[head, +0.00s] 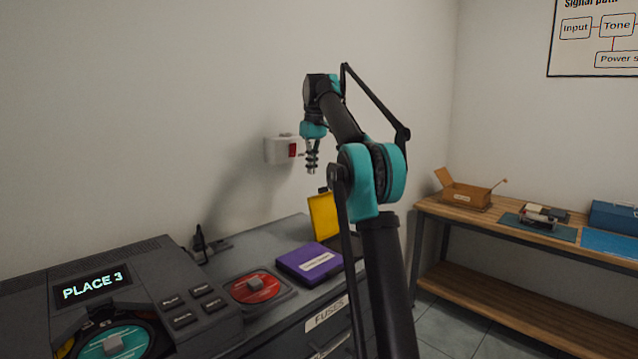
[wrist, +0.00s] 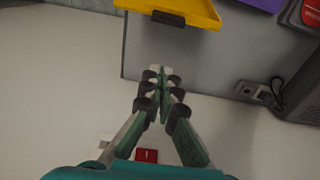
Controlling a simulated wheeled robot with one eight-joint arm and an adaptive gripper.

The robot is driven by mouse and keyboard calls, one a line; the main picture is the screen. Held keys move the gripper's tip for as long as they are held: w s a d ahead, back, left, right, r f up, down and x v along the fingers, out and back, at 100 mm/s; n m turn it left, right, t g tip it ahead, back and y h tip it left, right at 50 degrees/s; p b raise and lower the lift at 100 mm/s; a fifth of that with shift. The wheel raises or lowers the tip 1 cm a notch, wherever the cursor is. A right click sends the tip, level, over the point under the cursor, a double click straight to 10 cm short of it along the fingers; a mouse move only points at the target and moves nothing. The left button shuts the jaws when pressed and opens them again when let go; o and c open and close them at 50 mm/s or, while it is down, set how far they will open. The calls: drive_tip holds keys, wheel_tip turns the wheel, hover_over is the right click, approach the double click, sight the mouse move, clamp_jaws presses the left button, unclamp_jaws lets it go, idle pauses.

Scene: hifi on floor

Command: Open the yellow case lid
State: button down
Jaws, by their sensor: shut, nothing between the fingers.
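The yellow case lid (head: 322,218) stands upright on the grey counter, behind and right of the purple case. A dark tab or handle shows on its top edge. My arm hides whatever lies to its right. In the wrist view the yellow lid (wrist: 190,12) is cut off by the top edge, with its dark tab towards my gripper. My gripper (head: 311,171) is above the lid near the wall, pointing down and apart from it. Its fingers (wrist: 160,72) are shut and empty.
A purple case (head: 308,262) and a red disc (head: 258,287) lie on the counter (head: 285,236). A grey machine (head: 150,290) reading "PLACE 3" stands at left. A white wall box (head: 281,150) with a red switch is beside my gripper. A wooden bench (head: 520,232) stands at right.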

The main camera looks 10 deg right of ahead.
sight(324, 193)
drive_tip(key=shift+s+d+f, duration=0.35)
drive_tip(key=shift+s+f, duration=0.15)
drive_tip(key=shift+f, duration=0.25)
drive_tip(key=shift+s+d+f, duration=0.3)
drive_tip(key=shift+s+f, duration=0.15)
drive_tip(key=shift+f, duration=0.35)
drive_tip(key=shift+s+d+f, duration=0.35)
drive_tip(key=shift+s+f, duration=0.15)
drive_tip(key=shift+f, duration=0.25)
drive_tip(key=shift+s+d+r+t+y, duration=0.3)
drive_tip(key=shift+s+d+t+y, duration=0.15)
drive_tip(key=shift+s+d+t, duration=0.3)
drive_tip(key=shift+s+d+r+t+y, duration=0.25)
drive_tip(key=shift+s+d+t+y, duration=0.25)
drive_tip(key=shift+s, duration=0.45)
